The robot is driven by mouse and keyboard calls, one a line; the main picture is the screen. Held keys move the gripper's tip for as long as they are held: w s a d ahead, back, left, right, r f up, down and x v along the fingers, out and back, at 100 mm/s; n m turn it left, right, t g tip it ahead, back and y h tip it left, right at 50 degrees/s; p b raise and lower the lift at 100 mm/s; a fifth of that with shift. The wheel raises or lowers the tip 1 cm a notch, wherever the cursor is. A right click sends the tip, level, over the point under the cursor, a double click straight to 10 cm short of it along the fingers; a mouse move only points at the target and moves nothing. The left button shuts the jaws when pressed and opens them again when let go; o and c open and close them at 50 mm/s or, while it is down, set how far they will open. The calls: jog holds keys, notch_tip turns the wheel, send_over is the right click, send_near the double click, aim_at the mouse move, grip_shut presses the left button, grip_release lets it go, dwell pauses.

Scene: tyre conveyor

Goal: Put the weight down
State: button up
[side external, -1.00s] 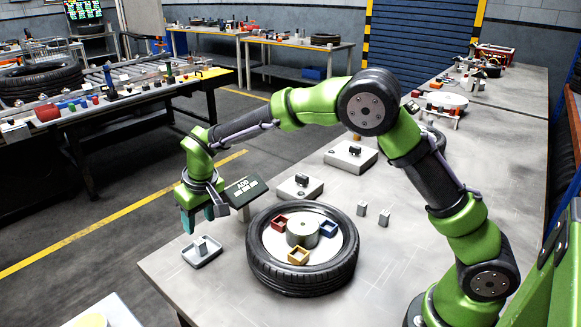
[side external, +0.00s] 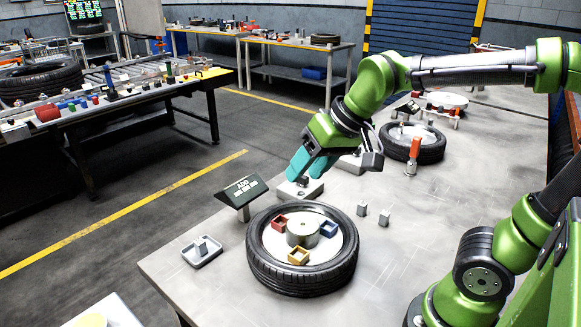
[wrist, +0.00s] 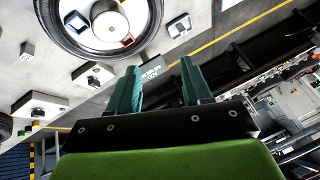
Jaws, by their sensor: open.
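A small grey weight (side external: 201,244) stands upright in a shallow grey tray (side external: 206,258) at the table's left edge; the tray (wrist: 180,25) also shows at the top of the wrist view. Two more small grey weights (side external: 362,208) (side external: 384,217) stand on the bare table right of the tyre. My gripper (side external: 295,172) is open and empty, apart from the weights, with its teal fingers spread in the wrist view (wrist: 158,70). In the side view it appears just above a grey block with a black knob (side external: 300,189); I cannot tell whether they touch.
A tyre (side external: 262,263) holds a grey cylinder and red, blue and yellow boxes. A dark sign reading ADD (side external: 242,191) stands behind it. A second tyre (side external: 425,153) and an orange-handled tool (side external: 414,150) are farther back.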

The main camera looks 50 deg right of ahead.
jog(key=s+d+f+m+t, duration=0.1)
jog(key=s+f, duration=0.1)
jog(key=s, duration=0.5)
jog(key=shift+s+d, duration=0.15)
jog(key=shift+d, duration=0.1)
dwell(0.9)
